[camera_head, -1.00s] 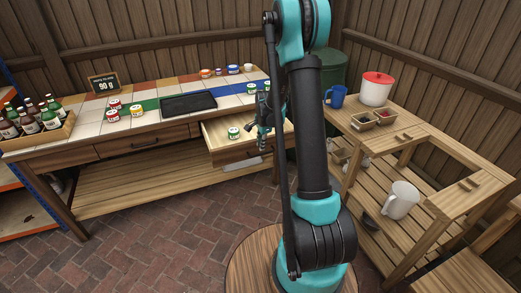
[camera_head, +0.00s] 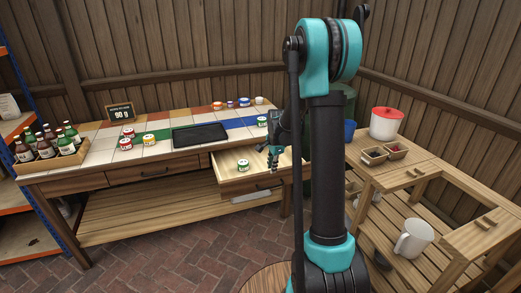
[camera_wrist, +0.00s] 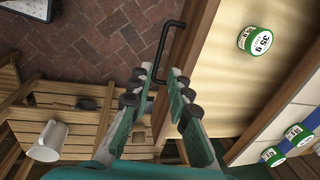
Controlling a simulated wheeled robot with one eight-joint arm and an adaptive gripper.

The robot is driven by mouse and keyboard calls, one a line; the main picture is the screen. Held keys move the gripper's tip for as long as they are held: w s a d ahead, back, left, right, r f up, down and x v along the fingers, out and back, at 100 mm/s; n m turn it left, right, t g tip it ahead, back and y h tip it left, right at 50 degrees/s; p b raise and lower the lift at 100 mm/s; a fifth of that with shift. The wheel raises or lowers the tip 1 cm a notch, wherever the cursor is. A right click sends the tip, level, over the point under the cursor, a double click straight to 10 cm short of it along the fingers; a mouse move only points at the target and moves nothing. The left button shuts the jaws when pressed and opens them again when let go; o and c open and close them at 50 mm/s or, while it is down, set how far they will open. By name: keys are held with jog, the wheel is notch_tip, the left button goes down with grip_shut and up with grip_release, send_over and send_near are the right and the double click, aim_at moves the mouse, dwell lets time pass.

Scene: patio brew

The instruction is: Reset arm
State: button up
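My gripper (camera_head: 273,166) hangs fingers-down at the right front of the pulled-out wooden drawer (camera_head: 222,184). In the wrist view my gripper (camera_wrist: 162,72) shows two fingers with a gap between them and nothing held. The drawer's black bar handle (camera_wrist: 163,48) shows beyond the fingertips, and I cannot tell whether they touch it. My arm's dark link and teal joints stand in the middle right of the head view. A green-and-white jar (camera_head: 243,165) sits in the drawer, apart from my gripper; it also shows in the wrist view (camera_wrist: 255,40), labelled "35 g".
The tiled bench (camera_head: 103,157) carries several jars, a black tray (camera_head: 200,134), a bottle crate (camera_head: 60,166) and a "90 g" sign (camera_head: 121,113). Brick floor (camera_head: 170,250) lies open in front.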

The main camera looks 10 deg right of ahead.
jog(key=s+r+n+t, duration=0.2)
jog(key=s+n, duration=1.3)
jog(key=s, duration=1.6)
